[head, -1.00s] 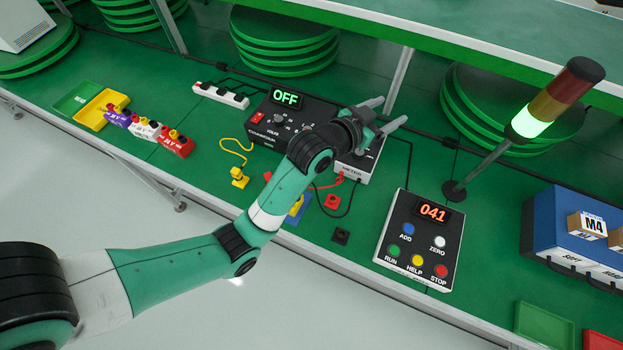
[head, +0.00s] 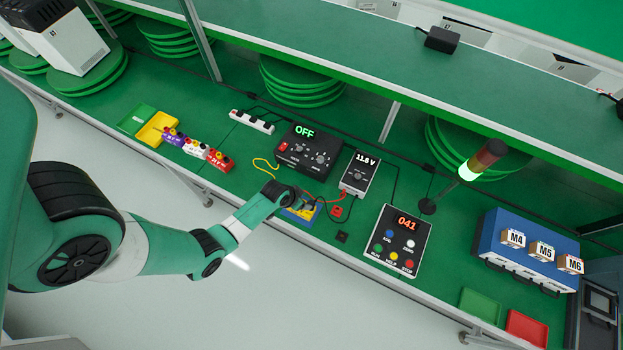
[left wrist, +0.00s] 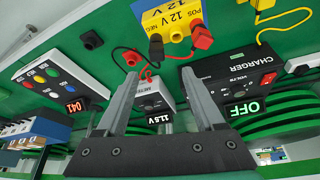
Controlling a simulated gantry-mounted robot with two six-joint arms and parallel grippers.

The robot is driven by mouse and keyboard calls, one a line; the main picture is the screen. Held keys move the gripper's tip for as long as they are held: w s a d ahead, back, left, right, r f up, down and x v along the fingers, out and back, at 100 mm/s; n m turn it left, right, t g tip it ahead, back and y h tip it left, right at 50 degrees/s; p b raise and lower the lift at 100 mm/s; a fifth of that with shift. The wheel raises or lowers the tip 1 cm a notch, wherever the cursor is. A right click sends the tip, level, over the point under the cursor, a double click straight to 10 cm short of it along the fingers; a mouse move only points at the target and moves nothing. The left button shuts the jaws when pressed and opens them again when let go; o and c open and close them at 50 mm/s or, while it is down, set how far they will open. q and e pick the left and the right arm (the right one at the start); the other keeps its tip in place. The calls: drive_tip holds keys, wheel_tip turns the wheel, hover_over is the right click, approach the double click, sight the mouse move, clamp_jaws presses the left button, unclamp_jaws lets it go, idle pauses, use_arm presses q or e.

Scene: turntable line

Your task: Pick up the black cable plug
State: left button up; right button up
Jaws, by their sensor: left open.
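A black plug (left wrist: 156,46) on a black lead sits at one end of the yellow and blue 12 V battery (left wrist: 172,18) in the left wrist view. A red plug (left wrist: 202,38) is at the other end. My left gripper (left wrist: 158,80) is open and empty, its fingertips pointing towards the battery and apart from the plug. In the head view my left gripper (head: 292,194) is over the battery (head: 303,212) and partly covers it; the black plug cannot be made out there. My right gripper is not in view.
The meter (head: 357,175) and charger (head: 307,146) stand behind the battery. A red block (head: 337,212) and a black block (head: 342,236) lie beside it, with loose leads between. A button panel (head: 397,240) is to the right. The table's front edge is close.

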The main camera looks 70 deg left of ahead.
sight(311, 203)
use_arm(q)
drive_tip(key=b+x, duration=0.5)
drive_tip(key=x, duration=0.1)
drive_tip(key=shift+f, duration=0.15)
drive_tip(key=shift+w, duration=0.15)
drive_tip(key=b+x, duration=0.3)
drive_tip(key=x, duration=0.2)
drive_tip(key=shift+w+d+b, duration=0.2)
drive_tip(key=shift+d+b, duration=0.05)
drive_tip(key=shift+b, duration=0.1)
clamp_jaws()
